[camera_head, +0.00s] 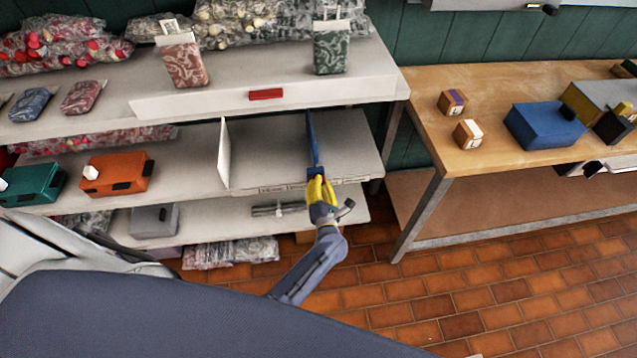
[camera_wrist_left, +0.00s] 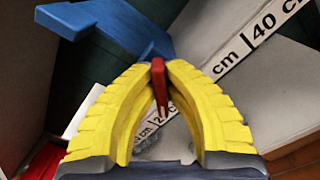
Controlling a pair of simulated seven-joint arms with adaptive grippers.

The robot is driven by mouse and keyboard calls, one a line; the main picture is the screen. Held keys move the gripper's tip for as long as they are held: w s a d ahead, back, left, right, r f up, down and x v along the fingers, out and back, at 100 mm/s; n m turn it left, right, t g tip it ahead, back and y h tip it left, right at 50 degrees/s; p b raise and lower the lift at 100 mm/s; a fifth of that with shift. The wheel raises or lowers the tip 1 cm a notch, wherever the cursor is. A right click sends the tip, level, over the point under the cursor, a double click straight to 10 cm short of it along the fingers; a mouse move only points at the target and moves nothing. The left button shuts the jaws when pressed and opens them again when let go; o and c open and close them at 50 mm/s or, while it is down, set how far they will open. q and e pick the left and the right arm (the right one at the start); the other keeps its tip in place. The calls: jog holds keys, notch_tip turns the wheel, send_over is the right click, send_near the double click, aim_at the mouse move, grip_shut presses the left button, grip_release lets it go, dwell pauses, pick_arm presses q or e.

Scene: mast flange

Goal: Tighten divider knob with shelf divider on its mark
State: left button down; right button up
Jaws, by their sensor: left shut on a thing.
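The blue shelf divider (camera_head: 312,140) stands upright on the middle shelf (camera_head: 265,160), running from back to front. Its blue part also shows in the left wrist view (camera_wrist_left: 105,25). My left gripper (camera_head: 322,182) is at the divider's front end, at the shelf's front edge. In the left wrist view its yellow fingers (camera_wrist_left: 160,72) close on the red divider knob (camera_wrist_left: 159,82), which shows between the tips. A centimetre scale (camera_wrist_left: 245,50) runs along the shelf edge beside the fingers. I cannot tell the divider's exact mark. My right gripper is not in view.
A white upright panel (camera_head: 224,153) stands left of the divider. An orange case (camera_head: 122,174) sits further left. The upper shelf, with a red tag (camera_head: 265,94) on its edge, overhangs the divider. A wooden table (camera_head: 510,90) with boxes is at right.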

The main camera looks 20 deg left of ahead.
pick_arm(q)
jog(key=m, duration=0.5)
jog(key=shift+w+d+f+m, duration=0.1)
jog(key=shift+f+m, duration=0.1)
jog(key=shift+m, duration=0.5)
jog(key=c, duration=1.5)
grip_release()
jog(key=shift+o, duration=0.2)
